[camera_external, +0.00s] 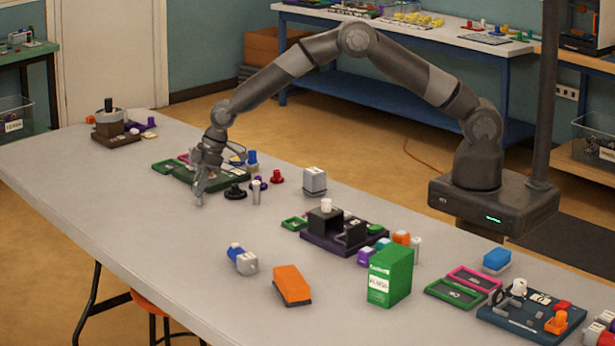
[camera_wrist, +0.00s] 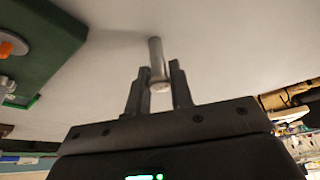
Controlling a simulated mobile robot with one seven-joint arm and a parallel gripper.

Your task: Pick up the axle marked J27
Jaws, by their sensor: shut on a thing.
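My gripper (camera_external: 201,184) is low over the near side of the long grey table, beside a dark green tray. In the wrist view, my gripper (camera_wrist: 158,72) is shut on a slim grey cylindrical axle (camera_wrist: 155,54), which sticks out past the fingertips over the pale tabletop. I cannot read a J27 mark on it, and I cannot tell whether its far end touches the table. Another grey upright pin (camera_external: 256,193) stands to the right of my gripper.
The dark green tray (camera_external: 178,177) lies just behind my gripper and shows in the wrist view (camera_wrist: 45,45). A black knob (camera_external: 236,192), a red knob (camera_external: 277,177) and a grey block (camera_external: 314,181) stand to the right. The table's front left is clear.

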